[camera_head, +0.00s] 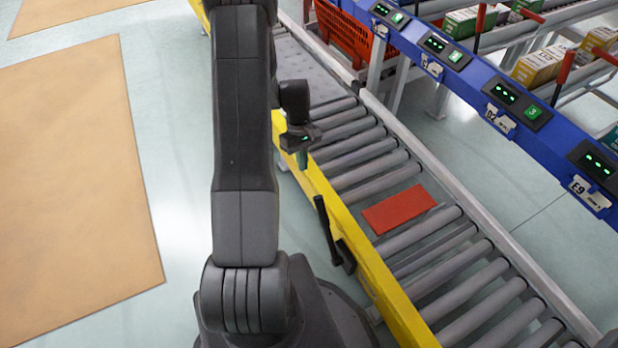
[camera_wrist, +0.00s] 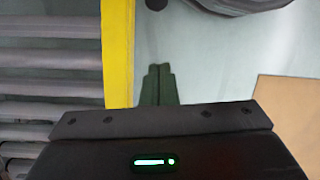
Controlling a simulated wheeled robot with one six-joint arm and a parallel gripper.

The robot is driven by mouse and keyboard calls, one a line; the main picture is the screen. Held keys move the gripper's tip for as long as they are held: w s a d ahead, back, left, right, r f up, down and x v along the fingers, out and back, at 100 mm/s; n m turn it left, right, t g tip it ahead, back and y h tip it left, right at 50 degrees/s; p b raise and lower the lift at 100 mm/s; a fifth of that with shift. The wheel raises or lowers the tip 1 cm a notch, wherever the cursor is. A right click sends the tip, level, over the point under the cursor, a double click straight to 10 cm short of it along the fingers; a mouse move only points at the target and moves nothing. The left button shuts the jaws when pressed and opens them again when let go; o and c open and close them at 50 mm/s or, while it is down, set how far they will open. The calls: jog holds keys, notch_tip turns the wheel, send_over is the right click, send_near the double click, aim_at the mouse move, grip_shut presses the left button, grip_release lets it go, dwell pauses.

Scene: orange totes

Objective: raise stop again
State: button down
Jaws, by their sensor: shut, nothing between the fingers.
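A flat red plate (camera_head: 399,209), which looks like the stop, lies across the conveyor rollers in the head view. It appears flat rather than upright. A black lever (camera_head: 330,232) stands on the outer side of the yellow rail (camera_head: 345,225), beside the plate. My gripper (camera_head: 302,160) hangs at the yellow rail, farther up the conveyor than the lever and apart from it. Its fingers are together and empty. In the wrist view my gripper (camera_wrist: 158,84) shows its closed dark fingers over the floor, just right of the yellow rail (camera_wrist: 118,50). The red plate is not in the wrist view.
Rollers (camera_head: 360,160) run along the conveyor with no tote near the plate. An orange tote (camera_head: 345,38) is at the back. A blue rack beam (camera_head: 470,75) with displays and red levers borders the right. Tan floor mats (camera_head: 75,180) lie left.

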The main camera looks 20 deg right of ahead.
jog(key=s+f+b, duration=0.2)
jog(key=s+f, duration=0.4)
jog(key=shift+d+f+b, duration=0.35)
jog(key=shift+f+b, duration=0.05)
jog(key=shift+r, duration=0.1)
